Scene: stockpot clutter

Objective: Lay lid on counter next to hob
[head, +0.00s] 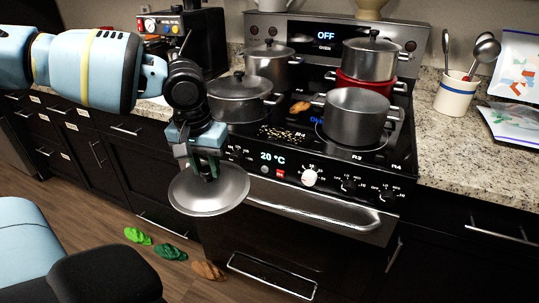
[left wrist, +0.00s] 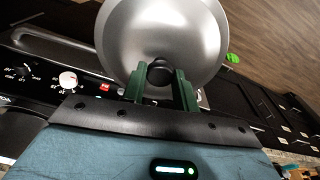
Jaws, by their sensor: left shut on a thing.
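The lid (head: 209,196) is a round silver disc held in the air in front of the hob's front panel, at its left side. My left gripper (head: 208,172) is shut on the lid's dark knob, which shows between the green fingers in the left wrist view (left wrist: 160,76). The hob (head: 290,125) is black with several pots on it. The counter (head: 468,152) of speckled stone shows bare to the right of the hob. On the left, the counter is mostly hidden behind my left arm. My right gripper is not in view.
An open silver pot (head: 355,117) stands at the front right of the hob, a lidded pot (head: 238,98) at the front left. A utensil crock (head: 455,96) and a patterned tray (head: 512,122) stand on the right counter. A coffee machine (head: 180,45) stands at the back left.

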